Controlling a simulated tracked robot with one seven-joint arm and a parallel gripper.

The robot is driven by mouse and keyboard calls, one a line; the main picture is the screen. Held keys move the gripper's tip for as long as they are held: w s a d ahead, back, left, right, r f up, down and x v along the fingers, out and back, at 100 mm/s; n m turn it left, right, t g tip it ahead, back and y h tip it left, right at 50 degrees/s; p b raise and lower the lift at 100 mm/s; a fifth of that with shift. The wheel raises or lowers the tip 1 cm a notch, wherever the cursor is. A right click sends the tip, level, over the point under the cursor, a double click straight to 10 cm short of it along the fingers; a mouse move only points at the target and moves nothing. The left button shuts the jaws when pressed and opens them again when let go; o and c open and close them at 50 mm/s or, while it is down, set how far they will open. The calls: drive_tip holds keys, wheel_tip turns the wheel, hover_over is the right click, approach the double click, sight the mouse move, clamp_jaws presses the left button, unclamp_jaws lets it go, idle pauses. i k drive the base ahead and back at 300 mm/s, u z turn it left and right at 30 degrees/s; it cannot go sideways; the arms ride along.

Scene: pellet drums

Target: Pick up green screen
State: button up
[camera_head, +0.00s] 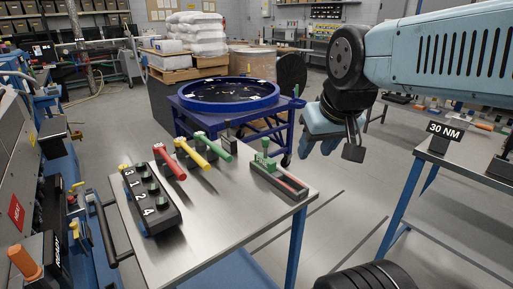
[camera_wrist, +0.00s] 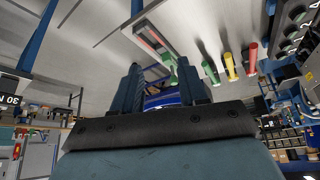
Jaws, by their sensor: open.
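A green handle (camera_head: 224,143), the likeliest green screen, lies at the far edge of the metal table, right of a yellow handle (camera_head: 205,152) and a red handle (camera_head: 174,164). What it joins at its far end is too small to tell. It also shows in the wrist view (camera_wrist: 210,73), right of my gripper (camera_wrist: 158,72). A green lever fixture (camera_head: 265,161) on a grey base with a red strip stands at the table's right side. In the head view my gripper (camera_head: 336,138) hangs right of the table, apart from everything, its fingers spread and empty.
The metal table (camera_head: 210,236) has a bare front area. A black button box (camera_head: 149,199) stands on its left. A blue round tray (camera_head: 230,107) on a blue cart stands behind. A right-hand table (camera_head: 462,186) bears a "30 NM" block (camera_head: 442,138). A black ribbed object (camera_head: 365,277) is at the bottom.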

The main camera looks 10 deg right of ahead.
sight(262, 159)
drive_tip(key=z, duration=0.55)
drive_tip(key=i, duration=0.2)
drive_tip(key=u, duration=1.75)
drive_tip(key=k, duration=1)
drive_tip(key=z, duration=0.8)
drive_tip(key=i, duration=1)
drive_tip(key=u, duration=0.05)
